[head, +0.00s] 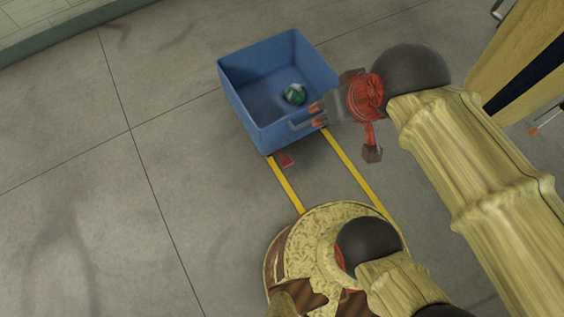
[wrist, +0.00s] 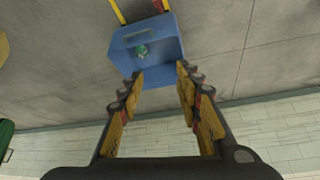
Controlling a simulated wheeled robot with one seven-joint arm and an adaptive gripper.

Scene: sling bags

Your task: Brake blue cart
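The blue cart (head: 252,112) is an open box on the grey floor, with a green and white ball (head: 294,94) inside. A grey handle (head: 300,124) is on its near side, and a small red pedal (head: 285,160) sticks out low at that side. The cart (wrist: 165,40), handle (wrist: 136,33) and pedal (wrist: 158,5) also show in the wrist view. My gripper (head: 317,114) overlaps the cart's right part near the handle. In the wrist view its fingers (wrist: 160,75) are apart with nothing gripped. I cannot tell its height above the cart.
Two yellow floor lines (head: 350,168) run from the cart towards my base. A pale wall (head: 40,22) stands at the upper left. A tan and dark object (head: 520,55) is at the upper right. The floor left of the cart is clear.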

